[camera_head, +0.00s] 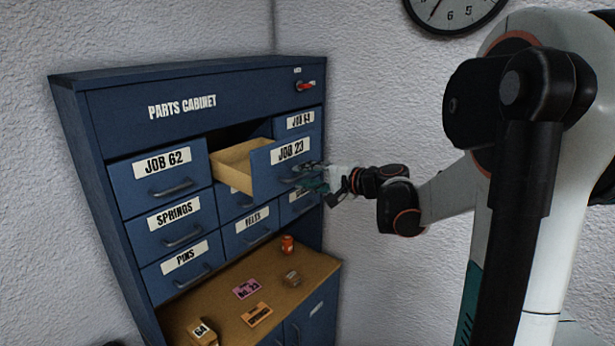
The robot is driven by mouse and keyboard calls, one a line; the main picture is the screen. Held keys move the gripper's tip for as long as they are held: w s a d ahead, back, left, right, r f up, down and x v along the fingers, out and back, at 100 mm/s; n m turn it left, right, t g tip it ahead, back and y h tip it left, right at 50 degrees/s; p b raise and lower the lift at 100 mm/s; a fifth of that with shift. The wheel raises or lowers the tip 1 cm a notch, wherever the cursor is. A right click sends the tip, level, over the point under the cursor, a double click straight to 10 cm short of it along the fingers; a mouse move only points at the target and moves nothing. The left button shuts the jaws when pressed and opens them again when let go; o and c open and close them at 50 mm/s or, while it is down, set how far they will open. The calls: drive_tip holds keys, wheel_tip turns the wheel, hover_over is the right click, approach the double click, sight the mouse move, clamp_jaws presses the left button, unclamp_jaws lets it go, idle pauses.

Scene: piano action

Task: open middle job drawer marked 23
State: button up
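The drawer marked JOB 23 (283,152) is the middle one in the top row of the blue parts cabinet (122,119). It is pulled well out, and its pale wooden side (233,168) and part of the dark opening behind it show. My gripper (318,181) is at the right part of the drawer's front, by the handle (297,176). The fingers overlap the handle area and are small in the picture, so I cannot tell whether they are closed on the handle. The inside of the drawer is mostly hidden.
Drawers JOB 62 (163,164) and JOB 64 (303,121) flank it and look shut. A red latch (306,86) sits at the upper right. A wall clock (452,8) hangs above my arm.

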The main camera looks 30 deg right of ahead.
sight(292, 172)
clamp_jaws()
drive_tip(key=x, duration=0.1)
drive_tip(key=b+x, duration=0.1)
drive_tip(key=x, duration=0.1)
drive_tip(key=shift+a+r, duration=0.1)
drive_tip(key=shift+r, duration=0.2)
unclamp_jaws()
